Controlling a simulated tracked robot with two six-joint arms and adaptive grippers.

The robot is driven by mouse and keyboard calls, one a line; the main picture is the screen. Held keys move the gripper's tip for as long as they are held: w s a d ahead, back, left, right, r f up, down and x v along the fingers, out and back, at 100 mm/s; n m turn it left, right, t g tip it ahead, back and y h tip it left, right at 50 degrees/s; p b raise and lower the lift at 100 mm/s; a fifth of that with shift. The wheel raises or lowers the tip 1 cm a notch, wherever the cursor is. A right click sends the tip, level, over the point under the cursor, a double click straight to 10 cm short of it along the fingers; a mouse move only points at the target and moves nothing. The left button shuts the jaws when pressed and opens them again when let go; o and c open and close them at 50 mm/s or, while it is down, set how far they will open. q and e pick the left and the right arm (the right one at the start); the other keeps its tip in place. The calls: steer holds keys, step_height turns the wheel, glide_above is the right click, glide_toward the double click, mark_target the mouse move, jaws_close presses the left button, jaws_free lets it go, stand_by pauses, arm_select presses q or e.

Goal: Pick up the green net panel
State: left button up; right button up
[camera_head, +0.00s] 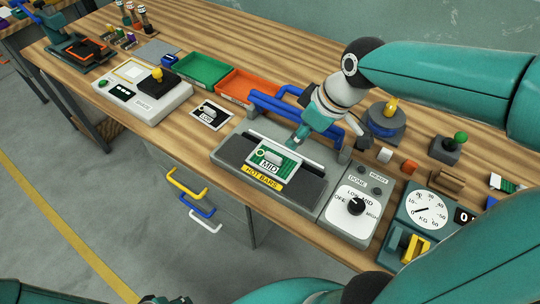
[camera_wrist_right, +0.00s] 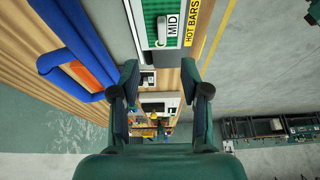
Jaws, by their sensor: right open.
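The green net panel (camera_head: 291,160) is a small flat green piece with a pale border and a white MID tag. It lies on the dark bed of the grey hot-bar machine (camera_head: 229,152), behind the yellow HOT BARS label. In the right wrist view the panel (camera_wrist_right: 150,33) is at the top, ahead of the fingers. My right gripper (camera_head: 299,139) hangs over the machine just behind and right of the panel; its fingers (camera_wrist_right: 160,88) are spread with nothing between them. The head view does not show clearly whether they touch anything.
Blue bars (camera_head: 283,105) run behind the panel, close to the right gripper. A dial box (camera_head: 345,213) and a KG scale (camera_head: 427,212) stand right of the machine. Green (camera_head: 204,69) and orange (camera_head: 246,85) trays and a LOW card (camera_head: 211,113) lie left.

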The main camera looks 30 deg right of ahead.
glide_above(274, 156)
steer(key=s+d, duration=0.1)
steer(key=s, duration=0.2)
step_height(274, 156, down, 8)
steer(key=shift+w+d+r, duration=0.1)
steer(key=shift+w+r, duration=0.05)
steer(key=shift+r, duration=0.1)
steer(key=shift+w+p+x, duration=0.15)
steer(key=shift+p+x, duration=0.15)
steer(key=shift+x, duration=1)
steer(key=shift+w+p+x, duration=0.2)
steer(key=shift+p+x, duration=0.1)
steer(key=shift+x, duration=1.05)
steer(key=shift+r, duration=0.15)
jaws_close()
